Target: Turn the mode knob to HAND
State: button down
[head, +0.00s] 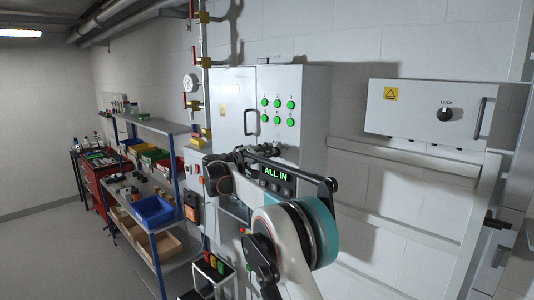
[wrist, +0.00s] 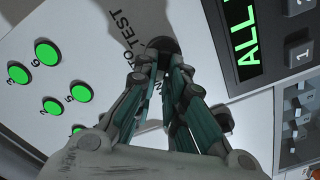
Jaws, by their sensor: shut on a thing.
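The mode knob (wrist: 163,44) is a dark round knob on the pale panel face, at the top centre of the wrist view. The printed word TEST (wrist: 122,20) shows at its upper left, with part of another word ending in TO beside the knob. Letters below the knob are mostly covered by my fingers. My gripper (wrist: 161,58) is shut on the knob, its two fingertips together at the knob's near side. The knob's pointer is hidden, so I cannot tell its setting. In the head view my arm hides the knob area.
A green-lit display (head: 276,174) reading ALL IN and a keypad (wrist: 300,52) sit close to my gripper. Green buttons (head: 278,111) are on the grey cabinet (head: 314,100). A separate box with a LOCK knob (head: 444,114) hangs at right. Shelves with bins (head: 153,211) stand left.

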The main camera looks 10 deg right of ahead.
dwell(0.3)
jog(key=c, duration=1.7)
grip_release()
jog(key=shift+a, duration=0.1)
jog(key=shift+o, duration=0.2)
jog(key=v, duration=1.2)
